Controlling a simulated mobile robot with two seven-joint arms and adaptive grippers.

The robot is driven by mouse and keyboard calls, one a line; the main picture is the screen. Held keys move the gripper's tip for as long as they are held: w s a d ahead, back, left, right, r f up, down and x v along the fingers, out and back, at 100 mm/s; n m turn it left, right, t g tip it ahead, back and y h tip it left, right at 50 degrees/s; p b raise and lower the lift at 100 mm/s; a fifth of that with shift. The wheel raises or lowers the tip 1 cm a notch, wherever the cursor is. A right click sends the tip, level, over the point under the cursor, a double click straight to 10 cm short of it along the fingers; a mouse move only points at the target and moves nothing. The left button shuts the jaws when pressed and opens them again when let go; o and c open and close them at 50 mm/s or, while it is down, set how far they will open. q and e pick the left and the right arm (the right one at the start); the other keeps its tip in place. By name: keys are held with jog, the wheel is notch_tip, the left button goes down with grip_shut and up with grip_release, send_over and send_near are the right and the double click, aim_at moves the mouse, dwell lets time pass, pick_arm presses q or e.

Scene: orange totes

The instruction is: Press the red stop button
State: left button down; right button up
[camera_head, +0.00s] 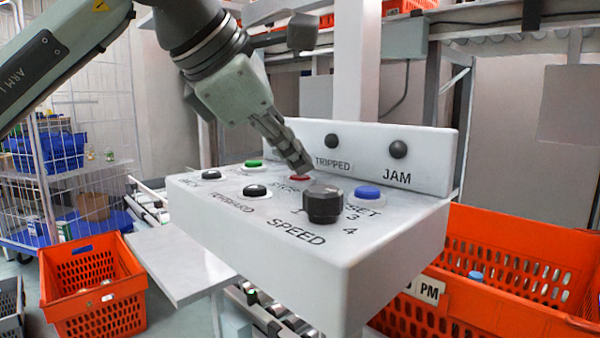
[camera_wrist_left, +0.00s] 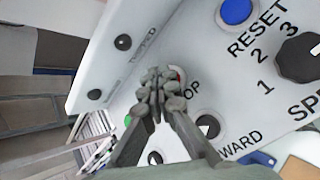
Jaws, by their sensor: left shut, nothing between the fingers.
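The red stop button (camera_head: 299,178) sits on the top of the white control box (camera_head: 390,235), behind the speed knob. My left gripper (camera_head: 303,166) points down at it with its fingers closed together and empty. The fingertips cover much of the button and part of its STOP label. In the left wrist view, the closed fingertips of my left gripper (camera_wrist_left: 162,82) lie over the button, and only a sliver of the red button (camera_wrist_left: 181,74) shows beside them. I cannot tell whether the fingertips touch the button. My right gripper is not in view.
Close around are the black speed knob (camera_head: 323,203), blue reset button (camera_head: 368,192), black forward button (camera_head: 256,190) and green button (camera_head: 253,163). A raised back panel (camera_head: 430,160) with two dark lamps stands behind. Orange totes (camera_head: 508,240) flank the box.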

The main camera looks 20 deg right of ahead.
aim_at(296, 178)
pick_arm(q)
jog(key=shift+r+p, duration=0.55)
jog(key=shift+r, duration=0.25)
jog(key=shift+r+p, duration=1.75)
jog(key=shift+r, duration=0.85)
jog(key=shift+f, duration=0.1)
